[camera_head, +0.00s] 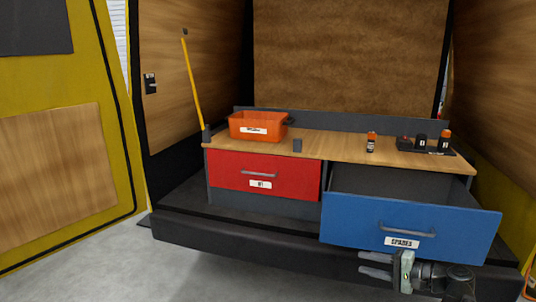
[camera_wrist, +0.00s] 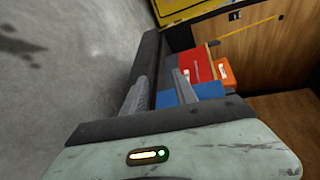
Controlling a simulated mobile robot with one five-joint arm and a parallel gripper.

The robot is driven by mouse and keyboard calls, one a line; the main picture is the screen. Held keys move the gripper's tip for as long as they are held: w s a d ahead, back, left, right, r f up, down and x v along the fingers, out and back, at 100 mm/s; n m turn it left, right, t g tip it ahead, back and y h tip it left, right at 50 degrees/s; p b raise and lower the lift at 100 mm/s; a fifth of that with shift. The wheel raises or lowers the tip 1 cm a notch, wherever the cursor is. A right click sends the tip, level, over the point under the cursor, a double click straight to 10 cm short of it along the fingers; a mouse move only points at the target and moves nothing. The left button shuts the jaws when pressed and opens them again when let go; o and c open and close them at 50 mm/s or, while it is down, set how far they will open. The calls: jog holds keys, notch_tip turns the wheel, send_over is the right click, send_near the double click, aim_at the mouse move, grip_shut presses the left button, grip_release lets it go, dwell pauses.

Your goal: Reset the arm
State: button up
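My gripper (camera_head: 362,264) is at the lower right in the head view, its two fingers pointing left with a gap between them. It is open and nothing shows between the fingers. It is in front of and below the handle (camera_head: 408,230) of the blue drawer (camera_head: 350,222), apart from it. The drawer is pulled out and labelled SPARES. In the wrist view the two grey fingers (camera_wrist: 160,88) are spread apart, with the blue drawer (camera_wrist: 207,90) beyond them.
A shut red drawer (camera_head: 235,170) is left of the blue one. On the wooden worktop (camera_head: 335,146) stand an orange bin (camera_head: 250,122), a small bottle (camera_head: 370,143) and a dark tray (camera_head: 408,148) with several items. A dark bumper (camera_head: 250,243) runs below. Grey floor (camera_head: 100,270) is clear at left.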

jog(key=a+f+n+g, duration=0.2)
jog(key=a+f, duration=0.1)
jog(key=a, duration=0.4)
jog(key=a+f+n+g, duration=0.1)
jog(key=a+f+g, duration=0.2)
jog(key=a, duration=0.4)
jog(key=s+a+f+n+g+h, duration=0.5)
jog(key=a+f+h, duration=0.3)
jog(key=f, duration=0.3)
jog(key=s+d+f+n+h, duration=0.1)
jog(key=s+d+h, duration=0.15)
jog(key=d, duration=0.45)
notch_tip(320, 180, up, 23)
jog(key=h+p, duration=0.1)
jog(key=p, duration=2.2)
jog(key=shift+w+d, duration=0.45)
jog(key=shift+r, duration=0.1)
